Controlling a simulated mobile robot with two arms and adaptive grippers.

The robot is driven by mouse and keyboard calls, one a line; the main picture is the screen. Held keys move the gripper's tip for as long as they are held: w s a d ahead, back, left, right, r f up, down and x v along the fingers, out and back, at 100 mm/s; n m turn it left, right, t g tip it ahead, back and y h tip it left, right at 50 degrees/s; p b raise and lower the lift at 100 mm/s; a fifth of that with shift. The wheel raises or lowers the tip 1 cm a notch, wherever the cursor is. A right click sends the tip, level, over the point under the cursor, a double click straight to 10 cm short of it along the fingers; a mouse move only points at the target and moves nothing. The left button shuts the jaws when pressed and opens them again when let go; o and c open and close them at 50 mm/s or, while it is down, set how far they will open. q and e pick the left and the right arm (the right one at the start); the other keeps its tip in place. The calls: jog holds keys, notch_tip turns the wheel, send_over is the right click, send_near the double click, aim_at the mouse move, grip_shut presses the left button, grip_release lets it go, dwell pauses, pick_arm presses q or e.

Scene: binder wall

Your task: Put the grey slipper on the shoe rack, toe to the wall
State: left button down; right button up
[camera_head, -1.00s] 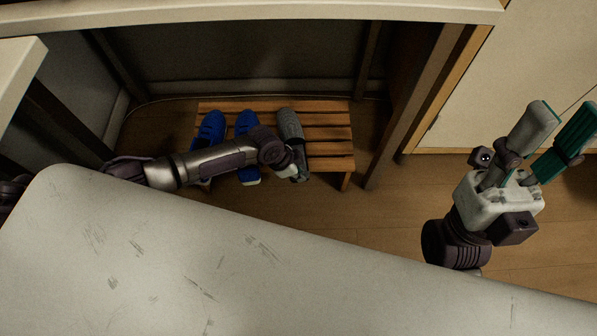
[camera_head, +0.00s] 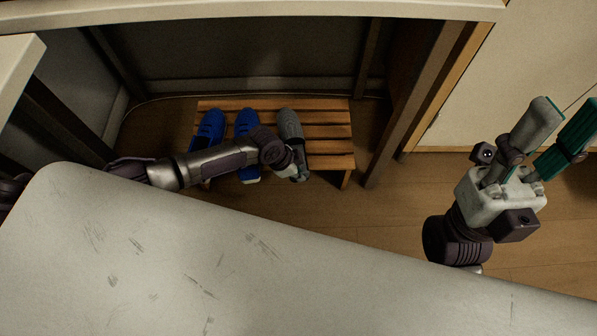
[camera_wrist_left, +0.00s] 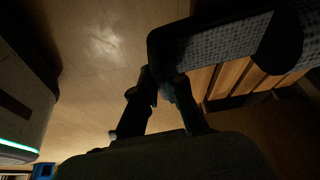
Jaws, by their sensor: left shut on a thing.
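The grey slipper (camera_head: 289,124) is over the right part of the slatted wooden shoe rack (camera_head: 330,133), its far end pointing to the back wall. I cannot tell whether it rests on the slats. My left gripper (camera_head: 297,170) is shut on its near end, partly hidden by my wrist. In the left wrist view the slipper's textured grey side (camera_wrist_left: 225,42) shows at the fingertips (camera_wrist_left: 158,88), with rack slats (camera_wrist_left: 235,78) beyond. My right gripper (camera_head: 566,112) is open and empty, far to the right, its teal-padded fingers apart.
Two blue shoes (camera_head: 210,128) stand on the rack's left, the nearer one (camera_head: 246,124) beside the slipper and partly behind my left arm. The rack's right end is clear. A white tabletop (camera_head: 200,250) fills the foreground; a dark upright panel (camera_head: 410,100) stands right of the rack.

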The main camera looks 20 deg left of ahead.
pick_arm(q)
jog(key=shift+r, duration=0.1)
jog(key=c, duration=1.2)
grip_release()
jog(key=v, duration=1.2)
